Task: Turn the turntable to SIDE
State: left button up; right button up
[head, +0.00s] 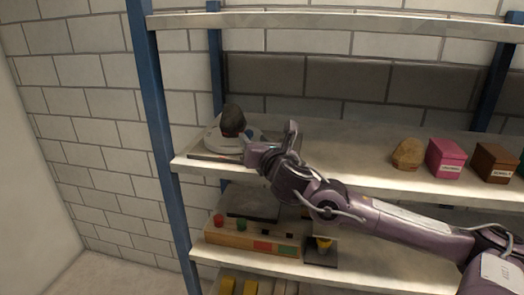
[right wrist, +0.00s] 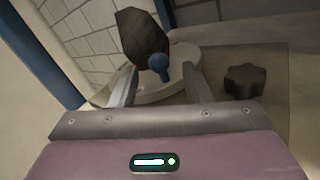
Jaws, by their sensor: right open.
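The turntable (head: 217,144) is a pale round disc on a low base at the left end of the middle shelf. A dark rock (head: 232,118) stands on it, and it also shows in the right wrist view (right wrist: 143,36). A blue knob (right wrist: 159,65) sits at the disc's near edge. My right gripper (right wrist: 160,72) is open, with one finger on either side of the blue knob as seen from the wrist; I cannot tell whether they touch it. The disc's lettering is not readable. My left gripper is not in view.
A dark lobed knob (right wrist: 245,80) stands right of the disc. A tan rock (head: 408,153), a pink box (head: 446,158) and a brown box (head: 494,162) are farther right on the shelf (head: 350,150). A blue post (head: 155,100) stands at left. The shelf between is clear.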

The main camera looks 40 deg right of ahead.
jog(key=shift+f+b+v, duration=0.2)
jog(key=shift+b+v, duration=0.4)
jog(key=shift+v, duration=1.35)
jog(key=shift+s+a+r, duration=0.1)
jog(key=shift+s+a, duration=0.05)
jog(key=shift+s, duration=0.3)
jog(key=shift+s+a+r, duration=0.1)
jog(key=shift+s+r, duration=0.05)
jog(key=shift+s, duration=0.25)
